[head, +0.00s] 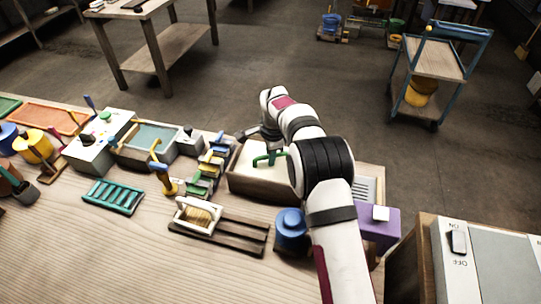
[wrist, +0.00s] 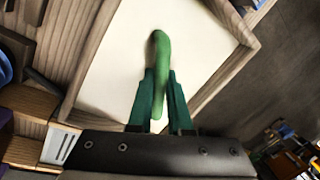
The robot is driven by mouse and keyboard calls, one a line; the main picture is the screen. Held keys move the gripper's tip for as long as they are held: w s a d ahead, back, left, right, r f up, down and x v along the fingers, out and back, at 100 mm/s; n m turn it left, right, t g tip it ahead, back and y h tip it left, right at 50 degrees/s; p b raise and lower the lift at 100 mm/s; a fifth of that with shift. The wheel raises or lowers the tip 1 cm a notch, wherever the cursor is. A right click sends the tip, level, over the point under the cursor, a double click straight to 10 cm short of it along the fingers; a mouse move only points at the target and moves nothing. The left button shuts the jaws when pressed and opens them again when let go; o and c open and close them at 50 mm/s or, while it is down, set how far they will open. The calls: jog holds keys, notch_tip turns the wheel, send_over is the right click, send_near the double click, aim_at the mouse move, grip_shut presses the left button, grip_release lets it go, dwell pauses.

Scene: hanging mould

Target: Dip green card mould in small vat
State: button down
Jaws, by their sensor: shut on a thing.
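The small vat (head: 262,186) is a wooden box with a pale cream surface inside, left of my arm. It also shows in the wrist view (wrist: 225,85), with its rim around the cream surface. My gripper (wrist: 162,80) is over the vat, its two teal fingers shut on the green handle of the card mould (wrist: 160,50). The green handle also shows over the vat in the head view (head: 268,158). Only the handle can be made out. The mould's body is not visible, and I cannot tell whether it is under the cream surface.
A purple block (head: 380,228) and a blue jar (head: 291,228) stand near my arm. A dark slatted rack (head: 240,232), a teal rack (head: 112,197) and a grey basin (head: 155,137) are to the left. Bare bench lies at the front left.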

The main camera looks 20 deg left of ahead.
jog(key=shift+r, duration=4.2)
